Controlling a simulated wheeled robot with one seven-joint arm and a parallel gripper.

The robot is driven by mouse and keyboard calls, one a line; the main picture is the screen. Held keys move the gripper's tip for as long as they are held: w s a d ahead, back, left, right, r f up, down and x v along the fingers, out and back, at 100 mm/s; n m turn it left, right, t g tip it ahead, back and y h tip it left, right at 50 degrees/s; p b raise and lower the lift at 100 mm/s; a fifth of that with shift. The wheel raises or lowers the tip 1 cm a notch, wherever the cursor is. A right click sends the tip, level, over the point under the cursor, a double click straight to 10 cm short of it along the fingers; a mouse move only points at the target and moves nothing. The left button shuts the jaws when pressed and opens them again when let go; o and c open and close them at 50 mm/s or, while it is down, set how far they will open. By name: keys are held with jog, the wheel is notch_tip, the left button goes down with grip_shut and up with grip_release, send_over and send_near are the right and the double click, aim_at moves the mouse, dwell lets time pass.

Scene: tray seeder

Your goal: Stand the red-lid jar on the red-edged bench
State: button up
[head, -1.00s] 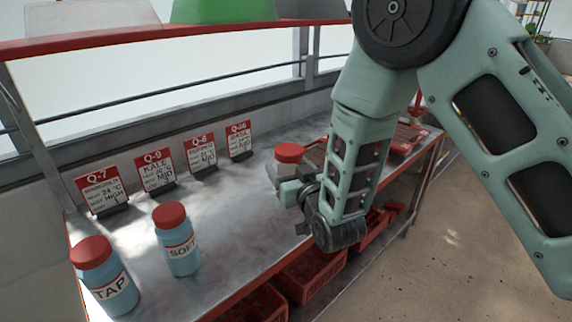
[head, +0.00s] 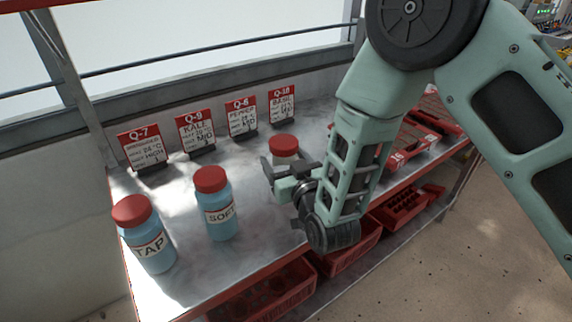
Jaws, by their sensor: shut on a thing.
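The red-lid jar (head: 285,157) has a red lid and a pale body, and it is upright. My gripper (head: 282,178) is shut on it from the near side and hides its lower part. The red-edged bench (head: 258,222) has a grey metal top with a red front edge. The jar is over the bench top, behind and right of the SOFT bottle. I cannot tell whether its base touches the top.
Two blue red-capped bottles, TAP (head: 150,246) and SOFT (head: 217,212), stand at the bench's left. Several red-headed sign cards, such as Q-7 (head: 143,148), line the back. Red trays (head: 416,148) lie at right. Red crates (head: 348,246) sit below. Bare bench top shows around SOFT.

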jog(key=shift+f, duration=0.8)
jog(key=shift+f, duration=0.15)
jog(key=o, duration=1)
